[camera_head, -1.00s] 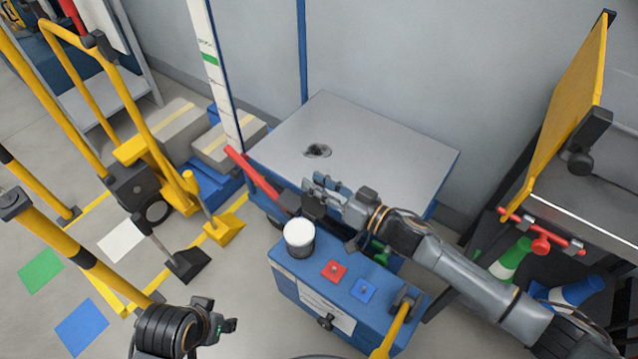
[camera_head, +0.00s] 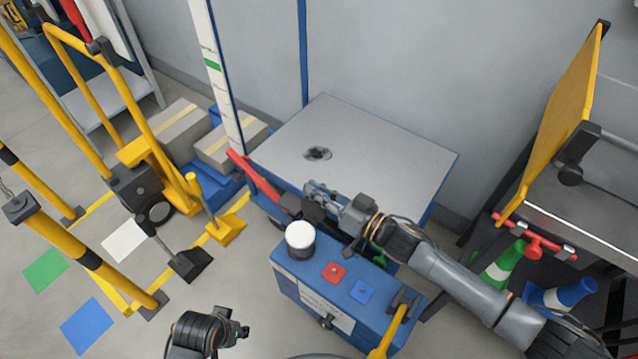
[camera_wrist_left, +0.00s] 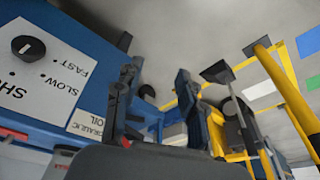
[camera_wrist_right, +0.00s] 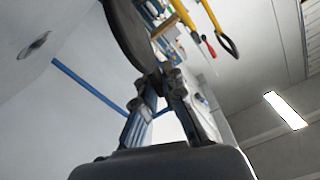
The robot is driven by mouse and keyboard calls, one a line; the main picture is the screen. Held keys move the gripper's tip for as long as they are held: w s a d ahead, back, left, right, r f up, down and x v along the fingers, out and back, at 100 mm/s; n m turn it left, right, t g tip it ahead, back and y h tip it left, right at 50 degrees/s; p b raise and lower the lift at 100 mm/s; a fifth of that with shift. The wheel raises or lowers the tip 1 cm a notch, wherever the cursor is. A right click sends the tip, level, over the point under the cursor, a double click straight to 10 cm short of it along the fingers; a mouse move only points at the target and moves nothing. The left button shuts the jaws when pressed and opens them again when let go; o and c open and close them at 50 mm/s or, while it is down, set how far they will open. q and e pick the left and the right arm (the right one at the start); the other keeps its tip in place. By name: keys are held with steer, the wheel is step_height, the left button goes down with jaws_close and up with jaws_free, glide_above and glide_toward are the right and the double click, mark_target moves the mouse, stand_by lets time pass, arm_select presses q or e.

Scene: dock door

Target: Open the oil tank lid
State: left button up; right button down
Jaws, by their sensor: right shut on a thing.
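The blue power unit (camera_head: 300,285) stands in the middle of the head view, with a short filler neck (camera_head: 300,240) with a white top at its far left. The left wrist view shows a hydraulic oil label (camera_wrist_left: 88,125) on the blue unit. My right gripper (camera_head: 318,204) is just behind the neck, shut on a dark rounded piece that looks like the lid (camera_wrist_right: 130,35). The gripper hides part of it. In the right wrist view the fingers (camera_wrist_right: 160,85) meet at its edge. My left gripper (camera_head: 240,333) is low in front of the unit; its fingers (camera_wrist_left: 157,95) are apart and empty.
Yellow posts (camera_head: 85,255) and a yellow hand truck (camera_head: 165,175) are at left.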

arm_select(q)
steer(key=shift+s+f, duration=0.15)
steer(key=shift+f, duration=0.6)
steer(key=shift+s+f, duration=0.15)
steer(key=shift+f, duration=0.55)
arm_select(e)
steer(key=shift+s+a, duration=0.35)
steer(key=shift+s, duration=0.1)
steer(key=c, duration=1.5)
jaws_free()
steer(key=shift+d, duration=0.1)
steer(key=shift+s+d, duration=0.15)
steer(key=shift+d, duration=0.25)
steer(key=v, duration=1.1)
steer(key=shift+s, duration=0.1)
